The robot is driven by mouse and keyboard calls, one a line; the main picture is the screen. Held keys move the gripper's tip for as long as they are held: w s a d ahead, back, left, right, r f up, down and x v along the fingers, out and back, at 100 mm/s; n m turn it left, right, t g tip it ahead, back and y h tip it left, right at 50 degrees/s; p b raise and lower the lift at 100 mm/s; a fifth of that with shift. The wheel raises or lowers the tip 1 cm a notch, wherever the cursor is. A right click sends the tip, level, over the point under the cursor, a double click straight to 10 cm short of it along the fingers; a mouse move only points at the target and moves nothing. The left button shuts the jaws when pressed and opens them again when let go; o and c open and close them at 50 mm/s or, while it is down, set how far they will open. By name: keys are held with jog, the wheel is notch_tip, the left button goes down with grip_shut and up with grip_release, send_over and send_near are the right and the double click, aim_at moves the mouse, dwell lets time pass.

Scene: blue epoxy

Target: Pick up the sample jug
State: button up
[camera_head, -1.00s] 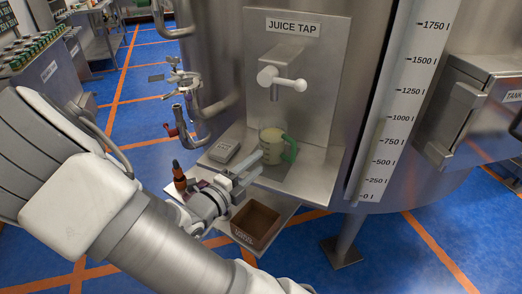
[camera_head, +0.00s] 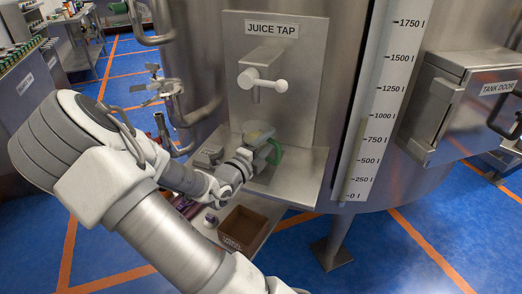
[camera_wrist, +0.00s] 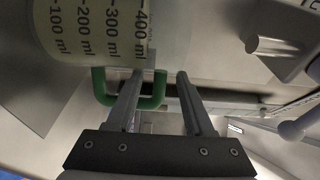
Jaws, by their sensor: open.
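The sample jug (camera_head: 257,132) is pale with a green handle (camera_head: 275,153). It is on the metal shelf below the juice tap, and my gripper (camera_head: 246,160) hides much of its body in the head view. In the wrist view the jug (camera_wrist: 92,30) fills the upper left with its millilitre marks, and its handle (camera_wrist: 104,88) shows below. My open gripper (camera_wrist: 159,76) has its left finger across the handle loop. One side of the handle shows between the fingers. I cannot tell whether a finger touches it.
The juice tap (camera_head: 263,84) juts out above the jug. A grey device (camera_head: 207,156) lies left of the jug on the shelf. A brown box (camera_head: 243,229) stands lower in front. Pipes (camera_head: 170,90) run at the left. The shelf's right side (camera_head: 300,175) is clear.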

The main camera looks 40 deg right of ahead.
jog(key=x, duration=0.4)
grip_shut()
dwell(1.4)
